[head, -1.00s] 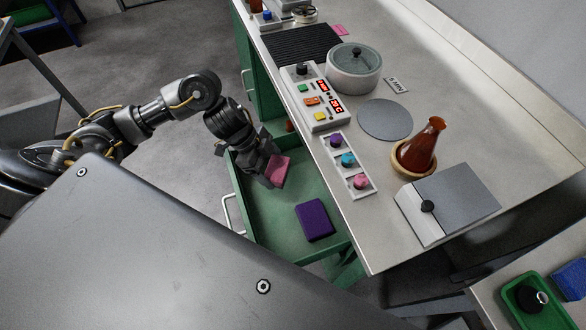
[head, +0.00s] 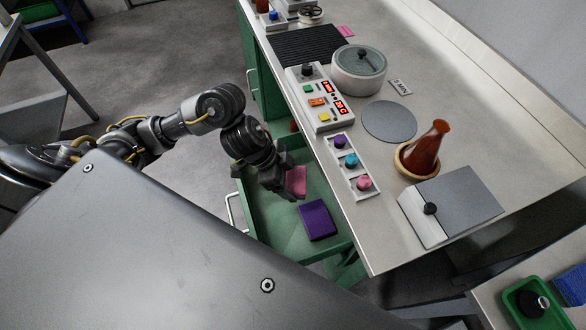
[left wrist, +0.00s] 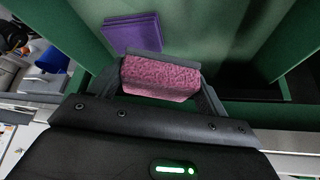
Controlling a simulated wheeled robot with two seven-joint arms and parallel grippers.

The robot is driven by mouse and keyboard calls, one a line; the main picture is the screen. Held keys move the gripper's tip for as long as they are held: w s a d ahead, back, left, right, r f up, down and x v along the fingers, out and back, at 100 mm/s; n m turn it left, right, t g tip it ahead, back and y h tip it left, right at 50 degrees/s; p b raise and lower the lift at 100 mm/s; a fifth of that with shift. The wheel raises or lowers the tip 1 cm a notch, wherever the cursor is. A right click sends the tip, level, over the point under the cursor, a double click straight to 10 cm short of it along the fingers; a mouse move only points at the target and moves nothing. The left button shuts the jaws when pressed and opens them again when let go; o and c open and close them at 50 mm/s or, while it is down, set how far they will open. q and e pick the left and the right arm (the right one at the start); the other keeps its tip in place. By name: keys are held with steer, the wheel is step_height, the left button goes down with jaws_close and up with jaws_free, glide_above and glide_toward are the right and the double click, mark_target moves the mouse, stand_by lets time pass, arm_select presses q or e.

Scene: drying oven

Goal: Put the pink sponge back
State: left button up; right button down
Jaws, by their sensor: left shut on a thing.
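The pink sponge (head: 296,181) is held by my left gripper (head: 284,187) over the open green drawer (head: 285,229). In the left wrist view the pink sponge (left wrist: 160,79) sits between the two fingers of my left gripper (left wrist: 160,76), which are shut on it. A purple sponge-like block (head: 318,220) lies on the drawer floor, nearer the drawer's front end than the pink sponge. It also shows in the left wrist view (left wrist: 131,33), beyond the held sponge. Whether the pink sponge touches the drawer floor I cannot tell. My right gripper is not in view.
The bench top (head: 460,120) runs along the drawer's right side. On it stand a control box (head: 320,97), a strip of coloured knobs (head: 351,166), a round lidded pot (head: 358,70) and a brown flask (head: 428,147). The drawer floor beside the purple block is clear.

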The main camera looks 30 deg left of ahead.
arm_select(q)
steer(key=w+a+f+b, duration=0.1)
steer(key=w+f, duration=0.1)
steer(key=w+a+f+b, duration=0.1)
steer(key=w+a+f, duration=0.1)
steer(key=w+f, duration=0.1)
steer(key=w+a+f+b, duration=0.1)
steer(key=w+f, duration=0.1)
steer(key=w, duration=0.1)
steer(key=shift+w+a+f, duration=0.15)
steer(key=shift+w+f, duration=0.1)
steer(key=shift+f, duration=0.05)
steer(key=shift+w+a+f, duration=0.1)
steer(key=shift+w+f, duration=0.05)
steer(key=shift+w, duration=0.05)
steer(key=f+b, duration=0.1)
steer(key=f, duration=0.2)
steer(key=shift+w+a+f, duration=0.1)
steer(key=shift+w+f, duration=0.1)
steer(key=shift+f, duration=0.1)
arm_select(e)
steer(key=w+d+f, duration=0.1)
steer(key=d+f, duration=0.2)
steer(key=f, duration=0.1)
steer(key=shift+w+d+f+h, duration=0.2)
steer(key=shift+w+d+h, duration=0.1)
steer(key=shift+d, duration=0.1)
arm_select(q)
steer(key=shift+f, duration=0.1)
